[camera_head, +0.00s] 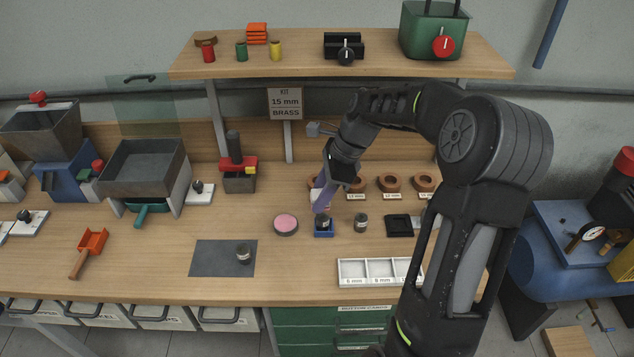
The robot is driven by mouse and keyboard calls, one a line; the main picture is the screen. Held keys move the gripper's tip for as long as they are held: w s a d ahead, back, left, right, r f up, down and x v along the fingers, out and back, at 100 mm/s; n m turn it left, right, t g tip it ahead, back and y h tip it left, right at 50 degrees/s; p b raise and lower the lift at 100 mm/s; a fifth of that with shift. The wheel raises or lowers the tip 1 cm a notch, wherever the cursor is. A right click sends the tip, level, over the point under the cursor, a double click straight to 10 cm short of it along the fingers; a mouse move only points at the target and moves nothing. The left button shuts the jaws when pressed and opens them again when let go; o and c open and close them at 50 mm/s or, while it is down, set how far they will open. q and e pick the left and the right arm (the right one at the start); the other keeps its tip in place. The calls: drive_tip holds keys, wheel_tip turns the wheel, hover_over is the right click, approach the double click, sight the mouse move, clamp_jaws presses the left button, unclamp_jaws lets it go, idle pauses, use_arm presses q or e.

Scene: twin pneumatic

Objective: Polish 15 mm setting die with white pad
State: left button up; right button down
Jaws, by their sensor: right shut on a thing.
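My right gripper (325,184) points down over the bench, shut on a small pale white-and-purple piece (321,204) that seems to be the pad. A similar dark die (361,222) stands right of the holder. Another die (243,254) stands on the grey mat (212,258). Size marks on the dies are too small to read. My left gripper is not in view.
A round tin with a pink top (286,224) stands left of the holder. A white divided tray (352,271) lies in front. A black square block (398,226) and several brown rings (389,183) are to the right. A sign (286,103) reads "KIT 15 mm BRASS".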

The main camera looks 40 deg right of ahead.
drive_tip(key=shift+r+p, duration=0.4)
drive_tip(key=shift+r, duration=0.45)
drive_tip(key=shift+r, duration=0.1)
